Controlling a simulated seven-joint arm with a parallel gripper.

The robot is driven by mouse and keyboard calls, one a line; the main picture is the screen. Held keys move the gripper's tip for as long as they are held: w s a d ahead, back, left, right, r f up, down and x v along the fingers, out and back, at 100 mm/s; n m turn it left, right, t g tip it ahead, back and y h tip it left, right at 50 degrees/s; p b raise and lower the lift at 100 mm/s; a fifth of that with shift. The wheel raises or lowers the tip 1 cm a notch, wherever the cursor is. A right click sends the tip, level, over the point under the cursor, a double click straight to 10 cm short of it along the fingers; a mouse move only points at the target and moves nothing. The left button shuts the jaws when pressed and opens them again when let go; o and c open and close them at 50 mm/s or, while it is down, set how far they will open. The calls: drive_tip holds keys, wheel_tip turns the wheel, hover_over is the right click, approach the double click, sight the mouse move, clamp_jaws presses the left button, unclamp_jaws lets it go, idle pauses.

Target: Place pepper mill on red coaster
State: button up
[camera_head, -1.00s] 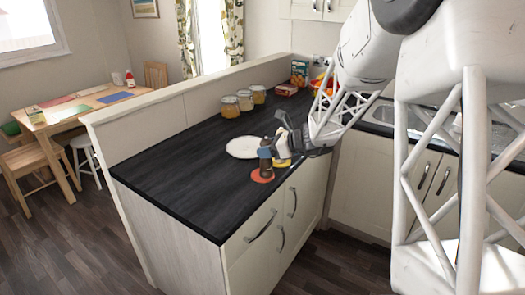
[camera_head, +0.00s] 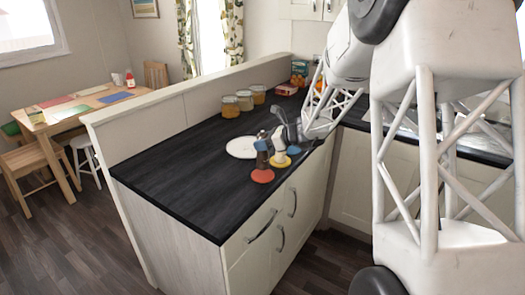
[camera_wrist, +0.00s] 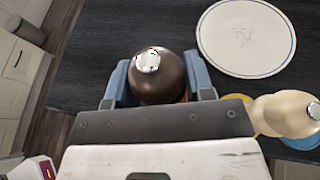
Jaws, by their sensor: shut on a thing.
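The dark brown pepper mill (camera_head: 262,158) with a silver cap is upright between my blue fingers; its round top (camera_wrist: 158,78) fills the gap in the wrist view. My gripper (camera_head: 264,146) is shut on it. The red coaster (camera_head: 263,177) lies on the dark worktop near its front edge. In the head view the mill's lower end shows just at or above the coaster's far side; I cannot tell whether it touches. In the wrist view the mill and fingers hide almost all of the coaster.
A cream mill (camera_head: 280,157) stands beside the pepper mill on a yellow coaster (camera_wrist: 240,123), with a blue coaster (camera_head: 293,150) close by. A white plate (camera_head: 240,148) lies behind. Several jars (camera_head: 245,100) stand along the low wall. The worktop's left part is clear.

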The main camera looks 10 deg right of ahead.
drive_tip(key=shift+f, duration=1.65)
drive_tip(key=shift+f, duration=0.15)
drive_tip(key=o, duration=1.3)
drive_tip(key=v, duration=1.2)
drive_tip(key=shift+r, duration=0.2)
